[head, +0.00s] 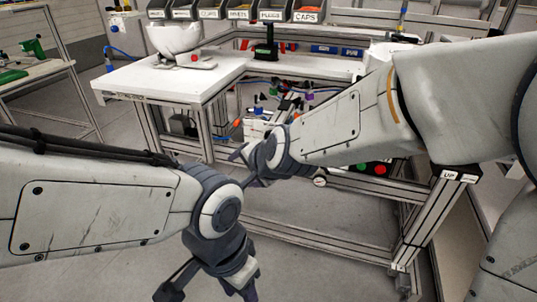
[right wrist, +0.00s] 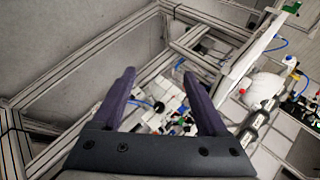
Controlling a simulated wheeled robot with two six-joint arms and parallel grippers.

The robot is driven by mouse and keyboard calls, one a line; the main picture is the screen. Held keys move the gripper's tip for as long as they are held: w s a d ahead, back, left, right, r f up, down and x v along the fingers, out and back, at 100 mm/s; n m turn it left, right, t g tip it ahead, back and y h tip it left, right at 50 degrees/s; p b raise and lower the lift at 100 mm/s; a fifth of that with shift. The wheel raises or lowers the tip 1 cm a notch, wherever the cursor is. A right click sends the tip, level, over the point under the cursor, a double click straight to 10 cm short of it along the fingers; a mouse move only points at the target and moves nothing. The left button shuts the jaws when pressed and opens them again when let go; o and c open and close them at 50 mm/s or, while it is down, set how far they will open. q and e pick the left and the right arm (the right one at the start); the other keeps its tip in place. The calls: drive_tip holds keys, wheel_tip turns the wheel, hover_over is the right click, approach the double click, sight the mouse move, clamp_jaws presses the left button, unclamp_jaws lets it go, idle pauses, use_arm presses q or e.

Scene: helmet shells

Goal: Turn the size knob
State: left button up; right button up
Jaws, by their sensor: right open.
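A white helmet shell (head: 175,38) with a red dot on its lower part sits on a white stand at the back left of the white bench. I cannot make out the size knob for certain. My right gripper (head: 241,166) hangs in front of the bench, well apart from the shell. In the right wrist view its two dark fingers (right wrist: 161,84) are spread with nothing between them. The white shell also shows at the right of that view (right wrist: 264,88). My left gripper (head: 207,289) is low at the front, its fingers spread and empty.
The white bench (head: 190,76) has a metal frame below. Several labelled bins (head: 270,12) line its back. A box with coloured parts (head: 270,115) is partly hidden behind my right arm. Green and red buttons (head: 371,168) are on the front rail.

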drive_tip(key=w+a+f+m+t+h+b, duration=0.1)
drive_tip(key=w+f+m+t+b, duration=0.2)
drive_tip(key=w+m+b, duration=0.25)
drive_tip(key=w+a+f+m+t+b, duration=0.1)
drive_tip(key=w+f+m+t+b, duration=0.25)
drive_tip(key=w+m, duration=0.2)
use_arm(q)
wheel_tip(320, 180, down, 22)
drive_tip(key=b, duration=1)
use_arm(e)
drive_tip(key=w+d+f+m+t+h, duration=0.1)
drive_tip(key=w+d+m+h, duration=0.2)
drive_tip(key=w+m, duration=0.3)
drive_tip(key=w+d+f+m+t+h, duration=0.1)
drive_tip(key=w+d+m+h, duration=0.3)
drive_tip(key=m, duration=0.9)
drive_tip(key=w+h, duration=0.2)
drive_tip(key=w, duration=0.1)
drive_tip(key=shift+w+m+t+h, duration=0.3)
drive_tip(key=shift+t, duration=0.05)
use_arm(q)
drive_tip(key=shift+r, duration=0.1)
use_arm(e)
drive_tip(key=shift+d, duration=0.1)
clamp_jaws()
